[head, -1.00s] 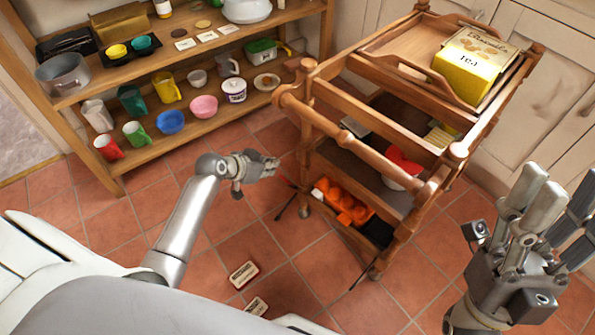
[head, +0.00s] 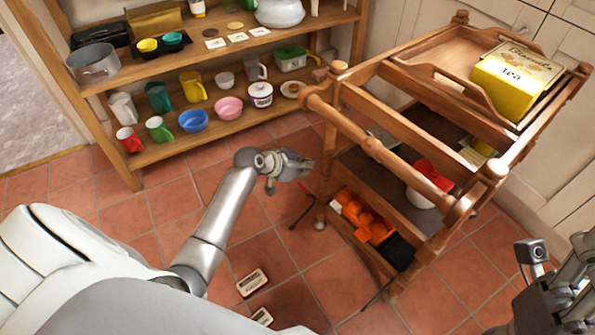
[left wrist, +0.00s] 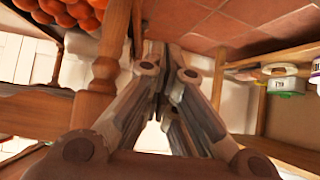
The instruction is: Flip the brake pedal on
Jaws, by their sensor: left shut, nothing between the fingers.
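A wooden trolley (head: 372,145) stands right of the middle in the head view. A thin black and red lever (head: 303,212), which looks like the brake pedal, sticks out low beside its near left leg. Whether it is on or off I cannot tell. My left gripper (head: 309,166) is shut and empty, above the lever and left of the trolley leg, apart from the lever in the picture. In the left wrist view its fingers (left wrist: 153,52) meet beside a turned wooden leg (left wrist: 106,75). My right gripper (head: 575,270) is cut off at the lower right; its fingertips are unclear.
The trolley carries a yellow tea box (head: 510,82), a white pot with a red lid (head: 422,195) and orange items (head: 362,215). A shelf (head: 215,130) with cups and bowls stands at the back left. Small boxes (head: 252,283) lie on the tiled floor.

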